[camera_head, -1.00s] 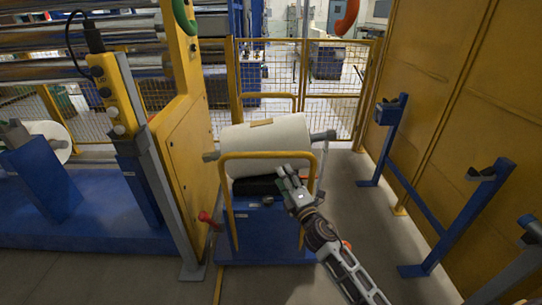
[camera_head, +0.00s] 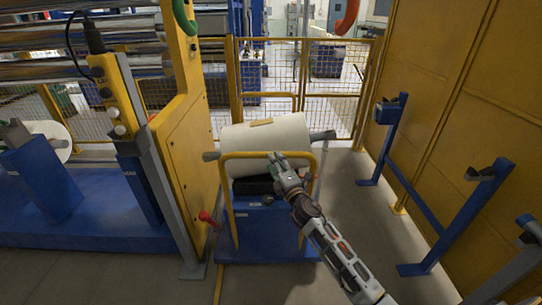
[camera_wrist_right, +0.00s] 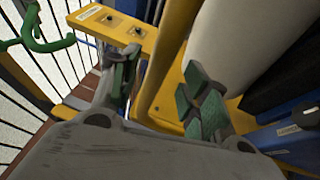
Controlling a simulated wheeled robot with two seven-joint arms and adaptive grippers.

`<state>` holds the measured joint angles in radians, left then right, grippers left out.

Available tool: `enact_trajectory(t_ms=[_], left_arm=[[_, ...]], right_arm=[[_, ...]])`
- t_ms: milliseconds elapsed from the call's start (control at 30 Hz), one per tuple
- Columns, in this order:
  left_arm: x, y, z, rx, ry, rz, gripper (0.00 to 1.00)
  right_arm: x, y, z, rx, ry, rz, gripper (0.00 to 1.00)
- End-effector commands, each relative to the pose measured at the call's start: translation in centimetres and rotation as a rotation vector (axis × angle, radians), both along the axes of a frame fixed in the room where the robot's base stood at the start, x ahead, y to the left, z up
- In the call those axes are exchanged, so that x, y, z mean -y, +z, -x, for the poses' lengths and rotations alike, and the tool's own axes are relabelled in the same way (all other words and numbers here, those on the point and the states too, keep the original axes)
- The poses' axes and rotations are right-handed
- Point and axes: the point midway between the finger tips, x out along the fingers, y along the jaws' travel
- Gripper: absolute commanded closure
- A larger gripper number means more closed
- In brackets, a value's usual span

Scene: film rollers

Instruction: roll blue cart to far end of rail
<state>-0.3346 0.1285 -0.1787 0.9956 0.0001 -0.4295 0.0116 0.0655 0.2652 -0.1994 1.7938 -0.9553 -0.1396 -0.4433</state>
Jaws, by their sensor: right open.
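The blue cart (camera_head: 268,238) stands on the floor in the middle of the head view, with a yellow handle frame (camera_head: 232,215) on its near side. It carries a large white film roll (camera_head: 285,137) on a grey shaft. My right gripper (camera_head: 279,160) is at the top bar of the handle, right of its middle. In the right wrist view, my right gripper (camera_wrist_right: 160,75) is open, with the yellow handle bar (camera_wrist_right: 166,50) appearing between its fingers. Whether a finger touches the bar cannot be told. My left gripper is not in view.
A yellow machine post (camera_head: 187,160) and a red-knobbed lever (camera_head: 208,218) stand close on the cart's left. A mesh fence (camera_head: 335,95) closes the back. A blue stand (camera_head: 430,215) lines the right wall. Floor between cart and stand is clear.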

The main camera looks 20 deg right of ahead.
Motion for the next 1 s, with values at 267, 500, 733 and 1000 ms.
enact_trajectory(t_ms=[267,500,733,1000], left_arm=[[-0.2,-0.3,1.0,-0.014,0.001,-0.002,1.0],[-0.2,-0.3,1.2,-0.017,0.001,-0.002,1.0],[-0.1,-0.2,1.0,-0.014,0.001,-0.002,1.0],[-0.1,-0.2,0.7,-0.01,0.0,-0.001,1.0]], right_arm=[[-0.3,0.5,-2.2,0.001,0.0,0.0,0.54],[-0.4,0.7,-3.6,0.001,0.0,0.0,0.54],[-0.5,0.8,-4.2,0.0,0.0,0.0,0.54],[-0.5,0.8,-4.2,0.0,0.0,0.0,0.54]])
